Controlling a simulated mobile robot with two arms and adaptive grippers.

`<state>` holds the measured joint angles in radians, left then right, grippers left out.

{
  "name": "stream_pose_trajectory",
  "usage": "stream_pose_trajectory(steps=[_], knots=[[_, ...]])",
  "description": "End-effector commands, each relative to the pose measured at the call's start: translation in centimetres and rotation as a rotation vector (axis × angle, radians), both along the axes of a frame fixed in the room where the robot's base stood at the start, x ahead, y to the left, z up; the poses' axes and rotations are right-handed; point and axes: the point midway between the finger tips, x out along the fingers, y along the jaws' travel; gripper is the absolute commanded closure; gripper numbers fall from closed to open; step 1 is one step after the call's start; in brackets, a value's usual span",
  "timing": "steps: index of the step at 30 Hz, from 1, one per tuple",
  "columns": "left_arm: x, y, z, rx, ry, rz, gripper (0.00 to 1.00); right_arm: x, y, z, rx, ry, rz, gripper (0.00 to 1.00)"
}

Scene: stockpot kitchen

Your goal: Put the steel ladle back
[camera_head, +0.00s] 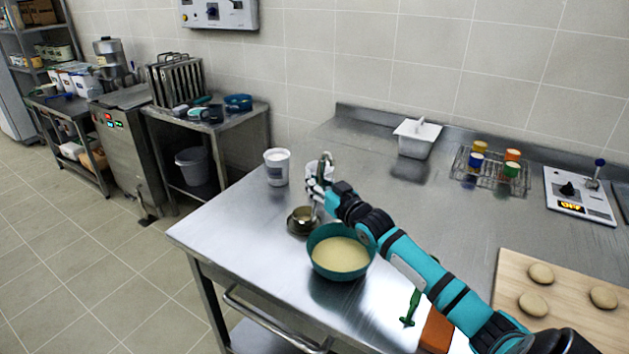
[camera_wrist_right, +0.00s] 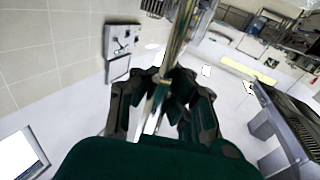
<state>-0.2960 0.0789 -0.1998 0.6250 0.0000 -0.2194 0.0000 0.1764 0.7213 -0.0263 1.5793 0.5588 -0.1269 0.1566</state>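The steel ladle (camera_head: 303,214) is upright, its bowl low over a small round steel dish (camera_head: 293,227) on the steel table. I cannot tell whether the bowl touches the dish. My right gripper (camera_head: 318,188) is around the ladle's handle, above the bowl. In the right wrist view the shiny handle (camera_wrist_right: 182,38) runs between the fingers of my right gripper (camera_wrist_right: 162,88), which look closed on it. A teal bowl (camera_head: 341,273) of pale batter stands just right of the dish, under my right forearm. My left gripper is not in view.
A white tub (camera_head: 277,168) stands behind the dish. A white container (camera_head: 416,140), a wire rack (camera_head: 490,171) with coloured jars and a scale (camera_head: 580,196) are farther back. A wooden board (camera_head: 560,297) with dough balls is at right. The table's front left is clear.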

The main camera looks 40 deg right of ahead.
Motion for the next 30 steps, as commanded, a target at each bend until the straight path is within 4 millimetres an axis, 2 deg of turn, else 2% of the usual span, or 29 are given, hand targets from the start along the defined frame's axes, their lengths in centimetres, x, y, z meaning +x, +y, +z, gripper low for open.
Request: stream_pose_trajectory(steps=[6, 12, 13, 23, 26, 30], knots=[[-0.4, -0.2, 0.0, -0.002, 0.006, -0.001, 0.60, 0.0, 0.0, -0.1, -0.001, -0.001, 0.000, 1.00], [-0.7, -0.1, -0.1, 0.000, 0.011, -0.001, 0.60, 0.0, 0.0, -0.2, 0.000, 0.002, 0.000, 0.72], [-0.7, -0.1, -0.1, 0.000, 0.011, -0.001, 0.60, 0.0, 0.0, -0.2, 0.000, 0.002, 0.000, 0.71], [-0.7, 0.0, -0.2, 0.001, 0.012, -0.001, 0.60, -0.4, 0.0, -0.3, 0.000, 0.001, 0.001, 0.71], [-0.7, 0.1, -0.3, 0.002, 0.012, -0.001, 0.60, -1.6, 0.0, -0.5, 0.001, 0.002, 0.001, 0.71], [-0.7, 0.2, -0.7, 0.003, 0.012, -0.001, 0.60, -4.2, 0.0, -0.7, -0.001, 0.004, 0.001, 0.71]])
